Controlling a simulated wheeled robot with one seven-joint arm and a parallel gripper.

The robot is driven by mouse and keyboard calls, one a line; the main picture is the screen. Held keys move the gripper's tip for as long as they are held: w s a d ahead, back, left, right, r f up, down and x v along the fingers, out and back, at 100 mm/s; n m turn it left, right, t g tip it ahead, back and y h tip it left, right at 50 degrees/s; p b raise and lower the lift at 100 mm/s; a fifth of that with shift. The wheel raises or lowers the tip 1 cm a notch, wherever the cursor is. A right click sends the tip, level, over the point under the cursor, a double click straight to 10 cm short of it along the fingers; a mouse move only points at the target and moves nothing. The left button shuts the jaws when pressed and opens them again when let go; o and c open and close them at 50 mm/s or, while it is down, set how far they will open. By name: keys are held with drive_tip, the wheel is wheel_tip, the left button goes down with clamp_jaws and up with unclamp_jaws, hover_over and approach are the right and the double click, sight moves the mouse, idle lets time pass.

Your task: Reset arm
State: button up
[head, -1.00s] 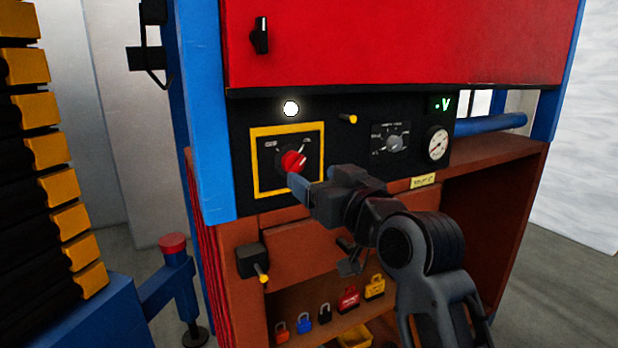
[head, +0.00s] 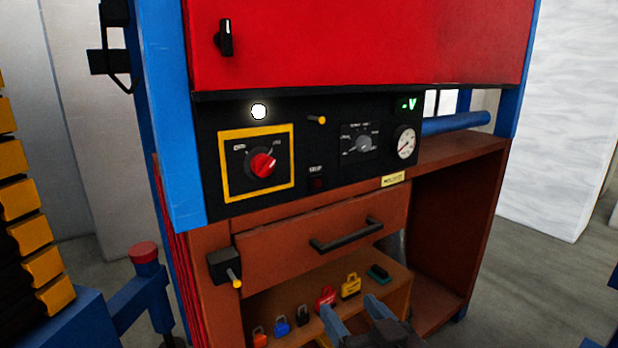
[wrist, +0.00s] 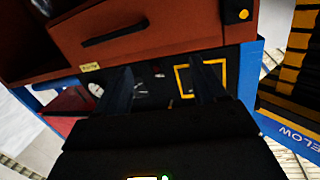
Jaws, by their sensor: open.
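My gripper (head: 352,312) is low in the head view, at the bottom edge, in front of the shelf with the padlocks. Its two fingers stand apart with nothing between them. In the wrist view my gripper (wrist: 165,88) also shows open and empty, with the panel behind it, upside down. The red rotary switch (head: 262,165) sits in its yellow frame on the black panel, clear of the gripper. Most of my arm is out of the head view.
A drawer with a black handle (head: 345,235) is above the shelf. Several padlocks, among them a yellow one (head: 350,286), stand on the shelf near my gripper. A black box with a yellow-tipped lever (head: 226,268) juts out at the left. Floor at the right is clear.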

drive_tip(key=s+d+f+m+h, duration=0.1)
drive_tip(key=s+d+f, duration=0.2)
drive_tip(key=s, duration=0.4)
drive_tip(key=s+d+f+m+h, duration=0.1)
drive_tip(key=s+d+f+h, duration=0.2)
drive_tip(key=s, duration=0.4)
drive_tip(key=s+d+f+m, duration=0.1)
drive_tip(key=s+d+f, duration=0.3)
drive_tip(key=s, duration=0.4)
drive_tip(key=s+d+r+h, duration=0.1)
drive_tip(key=s+d+r, duration=0.1)
drive_tip(key=s, duration=0.7)
drive_tip(key=s+d+r+g+h, duration=0.1)
drive_tip(key=s+d+r, duration=0.1)
drive_tip(key=s, duration=0.7)
drive_tip(key=shift+s+d+r, duration=0.35)
drive_tip(key=shift+d+r, duration=0.05)
drive_tip(key=shift+r, duration=0.35)
